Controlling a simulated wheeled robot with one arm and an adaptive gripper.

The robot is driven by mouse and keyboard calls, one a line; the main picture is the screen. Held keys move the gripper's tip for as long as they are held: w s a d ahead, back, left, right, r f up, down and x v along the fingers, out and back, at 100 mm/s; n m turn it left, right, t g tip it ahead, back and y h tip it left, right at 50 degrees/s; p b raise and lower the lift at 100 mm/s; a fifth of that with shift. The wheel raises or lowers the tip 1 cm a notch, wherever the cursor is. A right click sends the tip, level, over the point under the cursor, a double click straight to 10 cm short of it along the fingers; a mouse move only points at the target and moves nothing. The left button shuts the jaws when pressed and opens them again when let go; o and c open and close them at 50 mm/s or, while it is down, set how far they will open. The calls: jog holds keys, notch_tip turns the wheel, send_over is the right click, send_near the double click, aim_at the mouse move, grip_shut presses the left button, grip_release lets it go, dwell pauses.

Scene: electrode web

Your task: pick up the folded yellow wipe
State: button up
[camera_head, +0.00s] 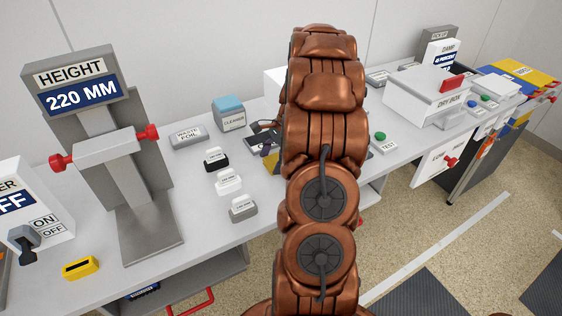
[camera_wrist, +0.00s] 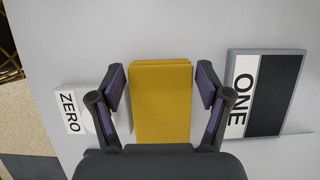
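The folded yellow wipe (camera_wrist: 160,105) lies flat on the pale grey surface in the middle of the wrist view, with layered edges showing at its top. My gripper (camera_wrist: 160,84) is open, with one dark finger with a purple pad on each side of the wipe. A gap shows between each finger and the wipe's edge, and nothing is held. The wipe's near end is hidden by the gripper body.
A white ZERO label (camera_wrist: 68,112) lies left of the gripper. A dark slab marked ONE (camera_wrist: 270,92) lies close on the right. The bench (camera_head: 195,175) also carries a height stand (camera_head: 150,235), a cleaner block (camera_head: 229,113), several small labelled blocks and a dry box (camera_head: 425,94).

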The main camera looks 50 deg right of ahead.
aim_at(272, 163)
jog(key=c, duration=0.5)
jog(key=shift+r, duration=0.15)
jog(key=shift+r+b, duration=0.65)
jog(key=shift+r, duration=0.75)
jog(key=shift+s+a+r, duration=0.1)
jog(key=shift+r, duration=0.15)
jog(key=s+a+b, duration=0.1)
jog(key=s+a, duration=0.2)
jog(key=s, duration=0.1)
jog(key=s+a+r+b, duration=0.1)
jog(key=s+a, duration=0.2)
jog(key=s, duration=0.1)
jog(key=s+a+b, duration=0.1)
jog(key=s+a, duration=0.3)
jog(key=shift+r, duration=0.2)
